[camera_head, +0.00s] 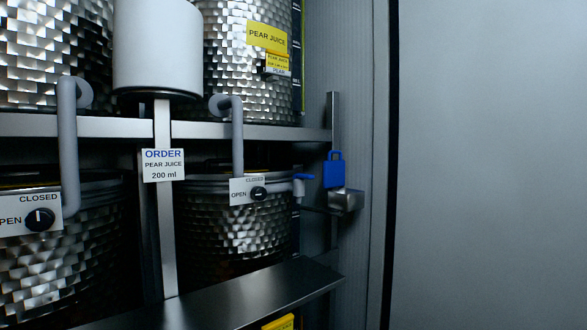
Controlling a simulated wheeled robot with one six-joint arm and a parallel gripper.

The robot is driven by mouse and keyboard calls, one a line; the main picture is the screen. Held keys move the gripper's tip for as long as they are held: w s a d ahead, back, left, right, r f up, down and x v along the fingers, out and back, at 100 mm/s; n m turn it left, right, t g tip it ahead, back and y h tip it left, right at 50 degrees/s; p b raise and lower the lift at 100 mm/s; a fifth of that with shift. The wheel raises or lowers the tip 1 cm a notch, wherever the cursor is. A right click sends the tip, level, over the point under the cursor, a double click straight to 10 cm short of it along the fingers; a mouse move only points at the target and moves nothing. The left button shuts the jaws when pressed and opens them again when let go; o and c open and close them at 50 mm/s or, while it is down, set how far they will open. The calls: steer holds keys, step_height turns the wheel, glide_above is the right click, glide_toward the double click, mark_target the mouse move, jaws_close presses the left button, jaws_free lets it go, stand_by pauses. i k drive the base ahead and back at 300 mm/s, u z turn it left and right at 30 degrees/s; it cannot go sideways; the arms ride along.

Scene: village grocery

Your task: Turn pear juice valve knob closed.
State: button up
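The pear juice valve knob (259,193) is small, round and black, on a white plate (238,196) marked OPEN at its left and CLOSED above. Its pointer is too small to read surely. A grey pipe (238,140) runs down to this plate from the upper steel tank (228,70), which bears a yellow PEAR JUICE label (267,37). A tap with a blue lever (305,176) sits just right of the plate. A sign (163,165) reads ORDER, PEAR JUICE, 200 ml. My gripper is not in view.
Another black knob (40,219) at the left has its white mark upright, toward CLOSED. A white cylinder (157,45) stands before the upper tanks. A blue tag-like thing (333,170) is by the rack's right post. A steel shelf (250,295) juts out below; bare wall fills the right.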

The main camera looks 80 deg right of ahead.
mark_target(259, 193)
steer(key=z, duration=3.3)
steer(key=k, duration=0.85)
steer(key=u, duration=1)
